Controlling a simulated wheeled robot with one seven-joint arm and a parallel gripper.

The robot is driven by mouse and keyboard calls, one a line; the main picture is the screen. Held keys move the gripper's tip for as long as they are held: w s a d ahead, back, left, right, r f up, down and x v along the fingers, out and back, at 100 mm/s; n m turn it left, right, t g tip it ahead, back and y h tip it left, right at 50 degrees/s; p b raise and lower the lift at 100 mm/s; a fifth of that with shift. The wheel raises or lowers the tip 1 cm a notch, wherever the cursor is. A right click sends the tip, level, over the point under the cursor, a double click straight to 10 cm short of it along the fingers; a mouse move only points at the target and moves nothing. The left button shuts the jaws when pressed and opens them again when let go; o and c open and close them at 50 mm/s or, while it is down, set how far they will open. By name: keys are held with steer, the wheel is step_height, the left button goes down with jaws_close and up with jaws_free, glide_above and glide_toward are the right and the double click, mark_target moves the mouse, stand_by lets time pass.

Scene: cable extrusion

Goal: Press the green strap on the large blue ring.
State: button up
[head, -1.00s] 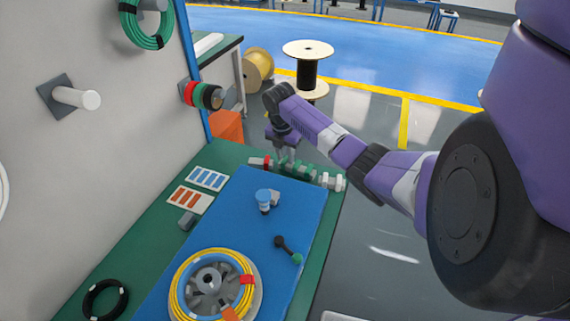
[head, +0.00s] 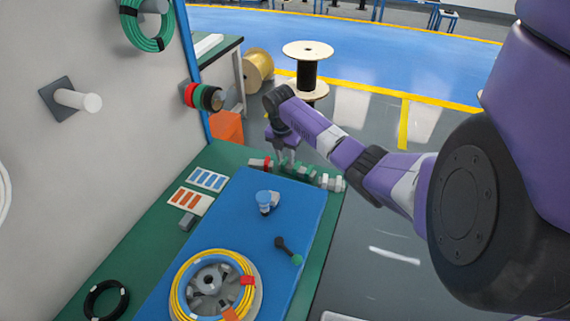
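The large blue ring (head: 188,262) is a blue cable coil beside a yellow one on the round reel at the front of the blue mat. Red and orange straps show on the coils; I see no green one there. Several small green pieces (head: 305,170), probably the green straps, sit in a row with red and white ones at the table's far edge. My gripper (head: 285,158) points down over the left part of this row. Its two fingers look apart, with nothing visibly held. Whether they touch a green piece is too small to tell.
Cards with blue and orange strips (head: 207,179) and a black coil (head: 105,300) lie at left. The wall with pegs bounds the left.

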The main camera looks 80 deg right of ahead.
steer(key=shift+c, duration=0.4)
jaws_close()
steer(key=shift+r, duration=0.1)
step_height(320, 180, up, 8)
steer(key=p, duration=0.7)
steer(key=shift+p, duration=0.35)
